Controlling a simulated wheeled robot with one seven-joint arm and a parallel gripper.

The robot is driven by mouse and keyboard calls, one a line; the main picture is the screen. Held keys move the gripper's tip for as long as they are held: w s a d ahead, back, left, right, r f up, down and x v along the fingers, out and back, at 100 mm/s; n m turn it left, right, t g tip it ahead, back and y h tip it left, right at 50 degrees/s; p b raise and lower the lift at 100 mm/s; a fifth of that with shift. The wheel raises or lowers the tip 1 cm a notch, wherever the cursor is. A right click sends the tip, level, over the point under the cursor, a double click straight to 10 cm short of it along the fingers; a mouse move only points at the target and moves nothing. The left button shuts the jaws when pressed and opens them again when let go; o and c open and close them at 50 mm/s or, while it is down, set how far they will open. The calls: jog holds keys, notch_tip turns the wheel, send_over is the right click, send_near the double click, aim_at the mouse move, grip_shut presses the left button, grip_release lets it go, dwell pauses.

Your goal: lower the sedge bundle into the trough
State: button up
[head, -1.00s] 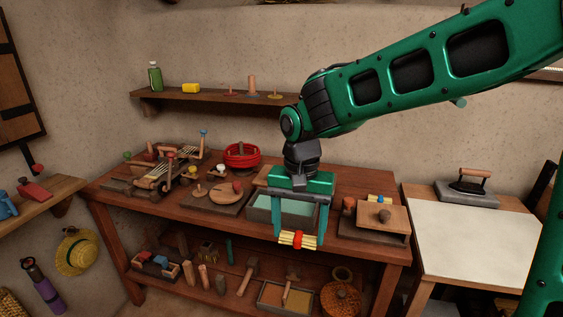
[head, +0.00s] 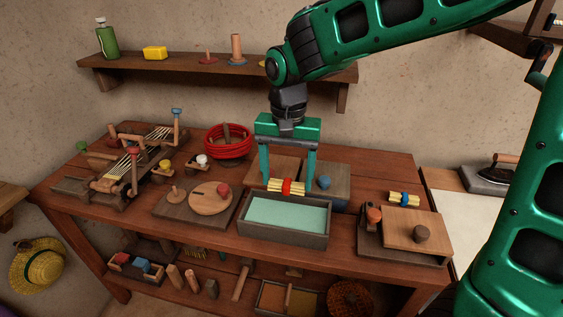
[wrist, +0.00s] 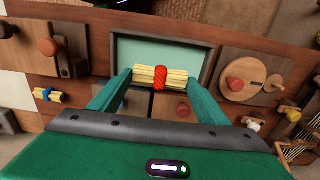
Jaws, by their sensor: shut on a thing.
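My gripper (head: 287,184) is shut on the sedge bundle (head: 299,188), a short sheaf of pale yellow stems with a red band, held level between the fingers. The bundle also shows in the wrist view (wrist: 145,75), across the fingertips (wrist: 160,80). The trough (head: 283,234) is an open grey box with a pale green surface inside. In the head view the bundle appears over the trough's back edge; its exact height above it is hard to tell. In the wrist view the bundle overlaps part of the trough (wrist: 209,64).
A second yellow bundle with a blue band (head: 404,199) lies right, behind a board with a knob (head: 402,231). A round wooden disc (head: 209,196) on a board stands left of the trough. A red basket (head: 228,144) and wooden boxes stand behind. A shelf (head: 200,74) spans the wall.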

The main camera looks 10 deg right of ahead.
jog(key=shift+w+f, duration=0.2)
jog(key=shift+f, duration=5.2)
jog(key=o, duration=1.1)
